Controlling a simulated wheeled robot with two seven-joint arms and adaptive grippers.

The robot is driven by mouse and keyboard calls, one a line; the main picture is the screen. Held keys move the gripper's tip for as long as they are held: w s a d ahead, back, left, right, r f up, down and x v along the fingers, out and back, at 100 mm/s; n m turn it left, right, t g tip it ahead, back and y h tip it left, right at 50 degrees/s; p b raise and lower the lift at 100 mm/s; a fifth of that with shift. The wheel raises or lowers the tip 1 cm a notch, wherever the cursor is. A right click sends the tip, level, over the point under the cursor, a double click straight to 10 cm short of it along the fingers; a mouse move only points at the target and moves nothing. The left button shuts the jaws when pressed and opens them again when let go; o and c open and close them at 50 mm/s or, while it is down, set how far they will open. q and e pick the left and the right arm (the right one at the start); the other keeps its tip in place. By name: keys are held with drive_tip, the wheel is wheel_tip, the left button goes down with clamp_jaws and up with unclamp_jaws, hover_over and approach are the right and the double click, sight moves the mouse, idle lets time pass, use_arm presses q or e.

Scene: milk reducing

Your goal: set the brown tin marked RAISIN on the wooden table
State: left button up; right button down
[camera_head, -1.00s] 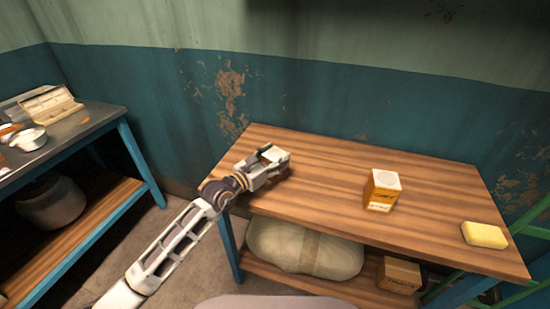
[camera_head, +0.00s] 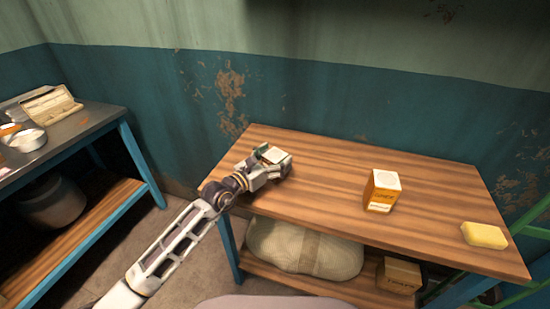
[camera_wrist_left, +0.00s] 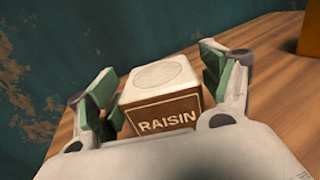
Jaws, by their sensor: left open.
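The brown tin marked RAISIN (camera_wrist_left: 165,108) has a pale lid and stands upright on the wooden table (camera_head: 330,165). In the left wrist view it sits between the two spread fingers of my left gripper (camera_wrist_left: 158,78), with a gap visible at its upper right. Its lower part is hidden by the gripper body. In the head view my left gripper (camera_head: 268,162) is open at the left end of the table, and the tin is mostly hidden by it. My right gripper is not in view.
An orange-and-white box (camera_head: 382,190) stands mid-table, and a yellow sponge-like block (camera_head: 484,235) lies near the right end. A sack (camera_head: 305,250) and a brown box (camera_head: 399,274) lie on the lower shelf. Another workbench (camera_head: 85,128) stands at the left. The back wall is close behind the table.

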use_arm(q)
drive_tip(key=shift+r, duration=0.1)
drive_tip(key=shift+v, duration=6)
